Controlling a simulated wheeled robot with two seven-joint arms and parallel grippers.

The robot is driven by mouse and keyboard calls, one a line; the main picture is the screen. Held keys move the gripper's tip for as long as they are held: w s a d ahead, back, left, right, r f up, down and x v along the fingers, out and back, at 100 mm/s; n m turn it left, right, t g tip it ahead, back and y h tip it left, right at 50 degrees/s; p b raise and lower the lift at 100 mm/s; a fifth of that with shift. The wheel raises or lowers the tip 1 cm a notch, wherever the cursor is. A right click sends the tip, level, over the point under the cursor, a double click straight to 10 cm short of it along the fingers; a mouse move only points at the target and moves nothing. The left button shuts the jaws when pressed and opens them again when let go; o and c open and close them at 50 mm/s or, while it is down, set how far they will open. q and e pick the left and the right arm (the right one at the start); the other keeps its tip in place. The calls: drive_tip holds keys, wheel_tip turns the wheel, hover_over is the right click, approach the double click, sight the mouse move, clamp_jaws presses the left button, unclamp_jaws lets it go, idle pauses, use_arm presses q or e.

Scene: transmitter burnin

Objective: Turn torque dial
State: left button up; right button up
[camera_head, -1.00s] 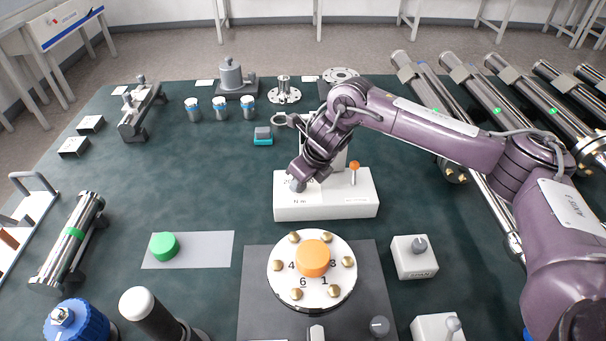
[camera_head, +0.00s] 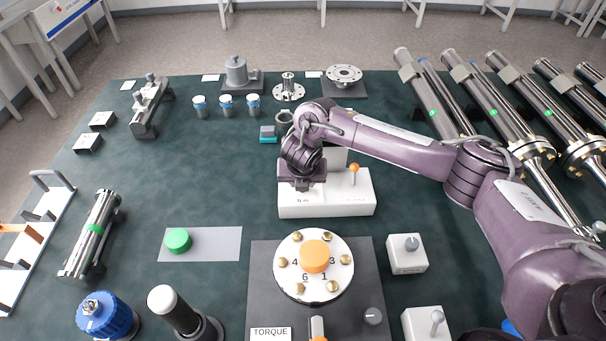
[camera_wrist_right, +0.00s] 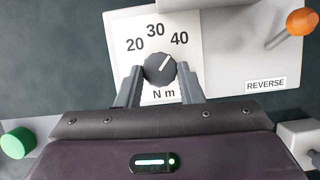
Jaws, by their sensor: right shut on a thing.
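The torque dial (camera_wrist_right: 160,69) is a black knob on a white box (camera_head: 340,204) marked 20, 30, 40 and N m. Its white pointer line aims up and right, between 30 and 40 and nearer 40. My right gripper (camera_wrist_right: 160,80) has its two fingers on either side of the knob, shut on it. In the head view my right gripper (camera_head: 302,188) comes down over the left part of the box and hides the dial. My left gripper is not in view.
An orange-tipped lever (camera_head: 355,169) labelled REVERSE stands right of the dial on the same box. A round plate (camera_head: 314,290) with an orange cap is in front. A small white knob box (camera_head: 406,262) is at right. A grey mat (camera_head: 218,243) with a green button lies left.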

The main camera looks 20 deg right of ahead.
drive_tip(key=shift+r+m+p, duration=0.1)
drive_tip(key=shift+m+p, duration=0.2)
drive_tip(key=shift+m, duration=0.1)
drive_tip(key=o, duration=1)
drive_tip(key=shift+c, duration=0.2)
drive_tip(key=p+v, duration=0.2)
drive_tip(key=v, duration=0.5)
drive_tip(key=shift+a+r+p, duration=0.25)
drive_tip(key=shift+r+p, duration=0.05)
drive_tip(key=shift+p, duration=0.1)
drive_tip(key=shift+s, duration=0.1)
